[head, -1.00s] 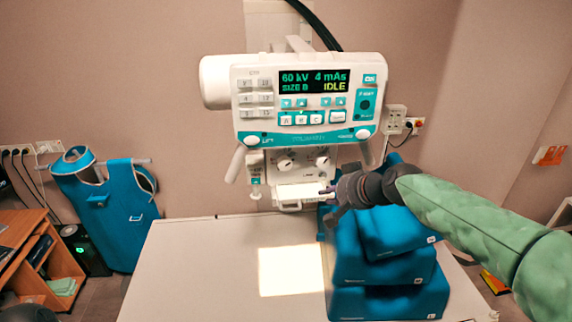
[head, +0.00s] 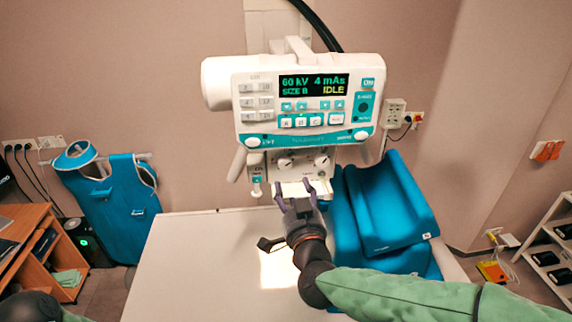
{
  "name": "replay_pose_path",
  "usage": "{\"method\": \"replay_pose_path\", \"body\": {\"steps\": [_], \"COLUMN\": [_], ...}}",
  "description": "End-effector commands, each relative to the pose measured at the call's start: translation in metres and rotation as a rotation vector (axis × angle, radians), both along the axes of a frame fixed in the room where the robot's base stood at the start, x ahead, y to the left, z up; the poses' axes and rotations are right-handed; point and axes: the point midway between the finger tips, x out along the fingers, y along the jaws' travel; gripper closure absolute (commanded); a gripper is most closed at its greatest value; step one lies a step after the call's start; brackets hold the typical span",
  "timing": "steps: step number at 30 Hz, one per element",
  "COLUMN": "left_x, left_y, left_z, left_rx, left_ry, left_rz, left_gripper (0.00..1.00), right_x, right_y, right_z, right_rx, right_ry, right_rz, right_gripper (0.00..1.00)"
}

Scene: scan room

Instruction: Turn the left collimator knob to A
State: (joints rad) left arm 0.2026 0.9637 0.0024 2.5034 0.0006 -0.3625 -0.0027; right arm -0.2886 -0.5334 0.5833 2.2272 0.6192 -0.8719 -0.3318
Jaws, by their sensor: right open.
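The left collimator knob (head: 285,163) is a small round knob on the pale collimator face under the control panel. I cannot read its pointer or the letters around it. The right knob (head: 321,162) sits on the same face. The display (head: 314,84) reads 60 kV, 4 mAs, SIZE B, IDLE. My right gripper (head: 294,188) is open and empty, its two fingers pointing up just below the left knob, in front of the white ledge. It appears apart from the knob. My left gripper is not in view.
Blue cushions (head: 392,205) lie on the table right of my gripper, the upper one tilted, close to my right forearm. The white table (head: 190,265) is clear on the left, with a lit patch. A blue apron (head: 118,200) hangs at the left.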

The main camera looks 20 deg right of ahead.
Motion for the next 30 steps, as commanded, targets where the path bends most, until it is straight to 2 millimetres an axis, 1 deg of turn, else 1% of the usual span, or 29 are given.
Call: {"method": "replay_pose_path", "body": {"steps": [2,5,8,15,21,25,30], "left_x": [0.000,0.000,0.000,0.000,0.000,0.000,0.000], "left_y": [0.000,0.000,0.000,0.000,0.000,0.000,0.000], "left_z": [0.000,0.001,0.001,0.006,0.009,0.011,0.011], "left_rx": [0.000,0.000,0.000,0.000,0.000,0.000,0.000], "left_ry": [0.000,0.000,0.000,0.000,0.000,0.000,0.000], "left_rz": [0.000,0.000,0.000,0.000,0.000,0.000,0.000], "left_gripper": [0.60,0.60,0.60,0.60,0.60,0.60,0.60], "right_x": [0.001,0.009,0.024,0.065,0.091,0.101,0.105], "right_y": [0.000,-0.003,-0.006,-0.013,-0.018,-0.020,-0.020], "right_z": [0.000,0.000,-0.001,0.000,0.001,0.001,0.000], "right_rx": [-0.003,-0.004,-0.004,-0.004,-0.002,-0.003,-0.003], "right_ry": [-0.004,-0.005,-0.002,-0.003,-0.004,-0.005,-0.004], "right_rz": [-0.007,-0.009,-0.009,-0.009,-0.008,-0.006,-0.006], "right_gripper": [0.41,0.41,0.41,0.41,0.41,0.41,0.41]}}
